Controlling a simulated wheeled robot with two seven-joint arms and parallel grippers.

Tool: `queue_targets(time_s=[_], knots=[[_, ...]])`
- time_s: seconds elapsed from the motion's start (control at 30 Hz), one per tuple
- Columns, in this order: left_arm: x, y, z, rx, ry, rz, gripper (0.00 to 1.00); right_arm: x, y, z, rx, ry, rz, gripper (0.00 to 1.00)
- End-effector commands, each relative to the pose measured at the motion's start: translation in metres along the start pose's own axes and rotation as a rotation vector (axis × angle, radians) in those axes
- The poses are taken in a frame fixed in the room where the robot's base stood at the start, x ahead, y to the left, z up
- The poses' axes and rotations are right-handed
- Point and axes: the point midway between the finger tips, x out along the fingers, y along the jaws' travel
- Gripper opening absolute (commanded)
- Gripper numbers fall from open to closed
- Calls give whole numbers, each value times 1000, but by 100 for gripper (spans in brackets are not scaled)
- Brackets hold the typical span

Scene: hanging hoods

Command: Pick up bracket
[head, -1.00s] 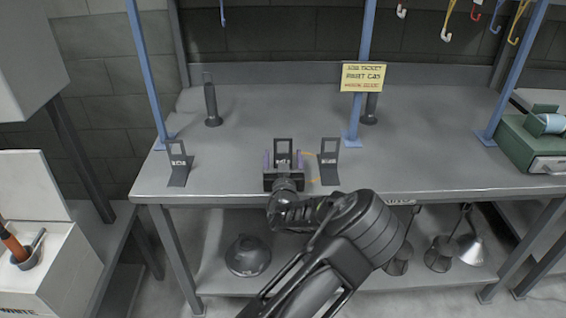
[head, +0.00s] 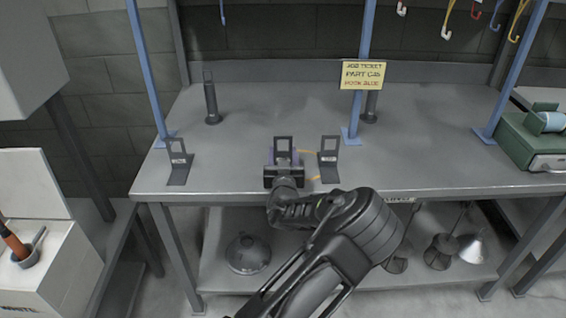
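Three dark L-shaped brackets with open frames and small labels stand along the front of the grey bench. They are the left bracket (head: 178,168), the middle bracket (head: 284,143) and the right bracket (head: 328,158). My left gripper (head: 284,160) is at the middle bracket, with its fingers drawn in on it. The bracket's upright frame shows above the fingers; its lower part is hidden by the gripper. The labels are too small to read. My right gripper is not in view.
A yellow job ticket (head: 362,75) hangs in front of a blue post (head: 363,40). Two dark upright cylinders (head: 212,103) stand behind the brackets. Coloured hooks (head: 448,20) hang at the top right. A green box (head: 532,145) is at right. Hoods (head: 247,254) lie on the lower shelf.

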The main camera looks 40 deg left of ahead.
Motion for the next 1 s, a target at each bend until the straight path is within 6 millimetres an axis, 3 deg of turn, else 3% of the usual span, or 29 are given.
queue_targets(time_s=[0.6, 1.0], knots=[[0, 0, 0, 0, 0, 0, 0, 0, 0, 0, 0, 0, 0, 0], [0, 0, -2, -1, 4, 1, 0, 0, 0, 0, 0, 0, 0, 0]])
